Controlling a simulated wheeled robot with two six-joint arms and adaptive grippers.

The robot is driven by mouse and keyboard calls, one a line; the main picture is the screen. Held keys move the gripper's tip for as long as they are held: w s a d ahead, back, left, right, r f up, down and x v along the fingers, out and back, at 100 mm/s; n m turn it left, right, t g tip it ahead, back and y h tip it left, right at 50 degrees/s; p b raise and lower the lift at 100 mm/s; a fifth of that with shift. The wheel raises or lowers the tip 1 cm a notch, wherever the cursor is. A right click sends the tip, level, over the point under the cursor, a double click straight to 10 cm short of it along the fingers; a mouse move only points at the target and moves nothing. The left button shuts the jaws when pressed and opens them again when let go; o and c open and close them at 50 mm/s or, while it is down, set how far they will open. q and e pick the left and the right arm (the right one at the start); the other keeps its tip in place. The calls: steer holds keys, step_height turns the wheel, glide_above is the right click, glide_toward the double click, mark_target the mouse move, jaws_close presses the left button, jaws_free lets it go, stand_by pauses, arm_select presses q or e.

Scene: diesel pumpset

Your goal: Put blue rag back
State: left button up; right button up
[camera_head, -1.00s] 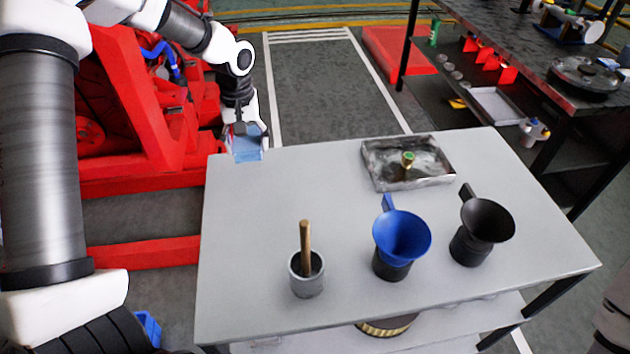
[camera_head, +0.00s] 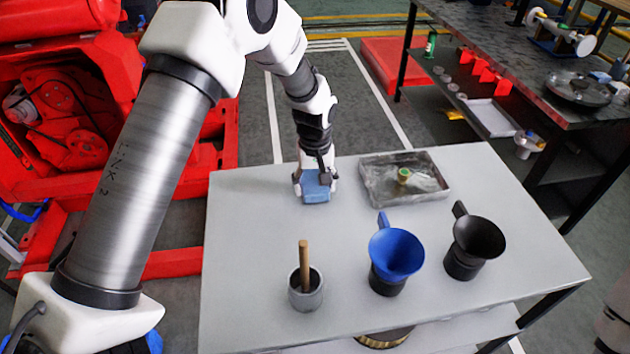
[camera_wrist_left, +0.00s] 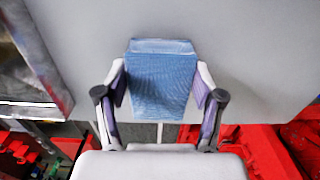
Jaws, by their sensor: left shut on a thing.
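The blue rag (camera_head: 316,188) is a small folded block of blue cloth above or on the back left part of the grey table (camera_head: 240,250). My left gripper (camera_head: 315,184) is shut on it, with one finger on each side. In the left wrist view the rag (camera_wrist_left: 161,82) sits between the two fingertips (camera_wrist_left: 161,85), with the pale table top behind it. I cannot tell whether the rag touches the table. My right gripper is not in view.
A metal tray (camera_head: 375,194) with a small green-topped item stands right of the rag. A grey cup (camera_head: 305,298) with a wooden handle, a blue funnel (camera_head: 396,252) and a black funnel (camera_head: 474,240) stand nearer the front. The table's left part is clear.

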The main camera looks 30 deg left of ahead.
mark_target(315, 184)
arm_select(q)
steer(key=shift+f, duration=0.2)
steer(key=o, duration=1)
step_height(315, 184, up, 12)
steer(key=shift+r+b, duration=0.2)
steer(key=shift+b, duration=0.45)
